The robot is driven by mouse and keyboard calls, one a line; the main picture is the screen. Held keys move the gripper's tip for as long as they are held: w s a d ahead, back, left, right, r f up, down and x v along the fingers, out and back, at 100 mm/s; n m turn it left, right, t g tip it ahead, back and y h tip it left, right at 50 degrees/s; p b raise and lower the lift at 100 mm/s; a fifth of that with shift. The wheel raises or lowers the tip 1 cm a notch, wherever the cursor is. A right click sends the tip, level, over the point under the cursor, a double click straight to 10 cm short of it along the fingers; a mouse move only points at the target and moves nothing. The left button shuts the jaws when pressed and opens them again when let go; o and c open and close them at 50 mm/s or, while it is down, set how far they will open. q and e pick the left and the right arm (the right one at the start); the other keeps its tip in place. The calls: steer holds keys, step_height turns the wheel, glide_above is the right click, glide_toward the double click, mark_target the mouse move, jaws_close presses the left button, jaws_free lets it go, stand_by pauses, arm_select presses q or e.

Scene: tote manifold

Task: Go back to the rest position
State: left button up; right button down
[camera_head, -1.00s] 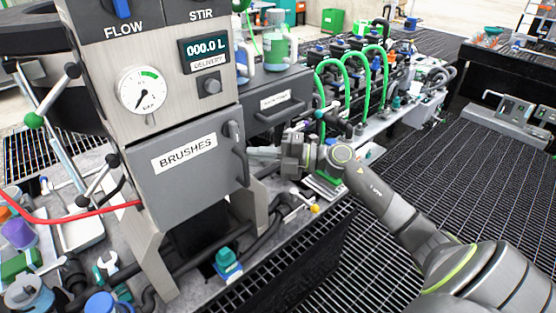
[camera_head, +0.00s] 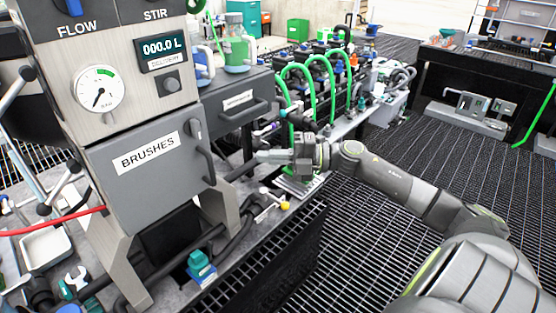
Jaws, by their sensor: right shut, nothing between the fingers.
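My right gripper (camera_head: 268,156) is at the end of my right arm, which comes in from the lower right. It is shut and empty. It hangs above the bench edge, to the right of the grey BRUSHES drawer (camera_head: 160,185) and apart from its handle (camera_head: 204,158). The BRUSHES drawer looks shut. My left gripper is not in view.
The control cabinet (camera_head: 125,65) with gauge and display stands at the left. A second grey drawer unit (camera_head: 225,116) is behind it. Green hoses (camera_head: 318,78) arch over the bench at the back. A teal-topped item (camera_head: 200,264) sits on the bench. Grated floor (camera_head: 400,160) on the right is open.

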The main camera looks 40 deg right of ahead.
steer(key=shift+v, duration=0.95)
steer(key=shift+w+d, duration=0.1)
